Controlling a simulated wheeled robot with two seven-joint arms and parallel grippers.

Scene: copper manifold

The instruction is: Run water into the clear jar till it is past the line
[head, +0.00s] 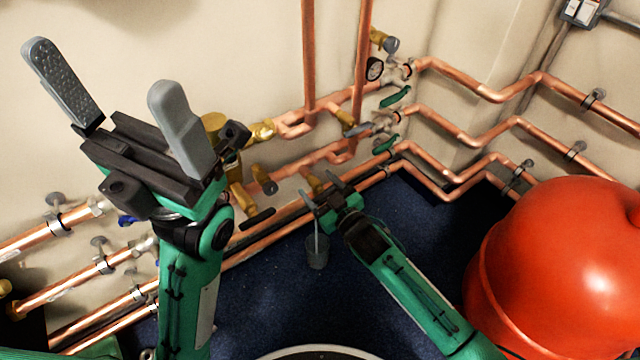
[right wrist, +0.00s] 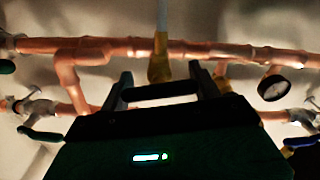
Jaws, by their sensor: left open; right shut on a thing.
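The clear jar (head: 317,253) looks small and greyish against the blue floor, below the brass tap (head: 313,183) on the wall pipes. A thin pale streak, looking like running water (head: 314,226), drops from beside the tap into the jar. The water level and the line are too small to make out. My right gripper (head: 321,189) is at the tap, above the jar. In the right wrist view it is shut on a dark bar, the tap handle (right wrist: 160,91), beside the brass spout (right wrist: 159,68). My left gripper (head: 104,72) is raised, open and empty.
Copper pipes (head: 440,122) with brass valves and green levers (head: 395,97) run along the walls. A gauge (head: 375,69) sits by the upper pipes. A large red tank (head: 565,265) stands at the right. Blue floor (head: 265,300) around the jar is clear.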

